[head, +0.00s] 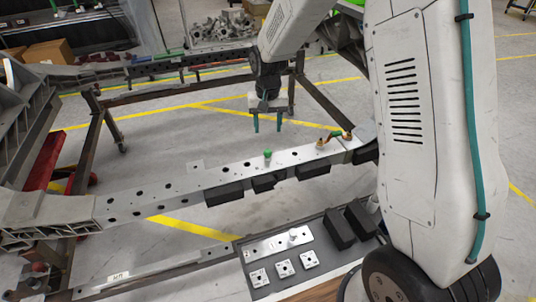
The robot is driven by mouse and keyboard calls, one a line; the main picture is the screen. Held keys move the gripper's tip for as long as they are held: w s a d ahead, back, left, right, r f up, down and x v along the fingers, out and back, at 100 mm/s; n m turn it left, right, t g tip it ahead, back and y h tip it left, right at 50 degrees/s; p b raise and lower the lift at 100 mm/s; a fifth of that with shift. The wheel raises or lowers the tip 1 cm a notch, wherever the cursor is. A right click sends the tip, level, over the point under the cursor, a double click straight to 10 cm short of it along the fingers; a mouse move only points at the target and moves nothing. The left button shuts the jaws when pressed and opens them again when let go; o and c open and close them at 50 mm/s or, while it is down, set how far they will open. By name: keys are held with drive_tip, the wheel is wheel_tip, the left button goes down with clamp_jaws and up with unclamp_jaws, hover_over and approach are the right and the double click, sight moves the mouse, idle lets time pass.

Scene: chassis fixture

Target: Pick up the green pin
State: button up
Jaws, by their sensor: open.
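The green pin (267,155) is small and stands upright in the perforated metal beam (228,177), near the middle of the head view. My gripper (268,124) hangs above and behind the beam in this view, its two green fingers pointing down. The fingers are apart with nothing between them. The fingertips show above the pin in the picture, with a gap between them and it. The pin's lower part is hidden in the beam.
A tray (262,290) with square plates and black blocks lies in front. A bin of metal parts (222,27) stands behind.

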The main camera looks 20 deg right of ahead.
sight(268, 150)
idle(0.3)
drive_tip(key=f, duration=0.1)
drive_tip(key=f+n, duration=0.1)
drive_tip(key=n, duration=0.1)
drive_tip(key=shift+s+f, duration=0.25)
drive_tip(key=shift+f, duration=0.15)
drive_tip(key=n, duration=0.2)
drive_tip(key=f+n, duration=0.1)
drive_tip(key=shift+w+a+n, duration=0.1)
drive_tip(key=shift+n, duration=0.3)
drive_tip(key=f, duration=0.7)
drive_tip(key=shift+w+f, duration=0.2)
drive_tip(key=shift+f, duration=0.1)
clamp_jaws()
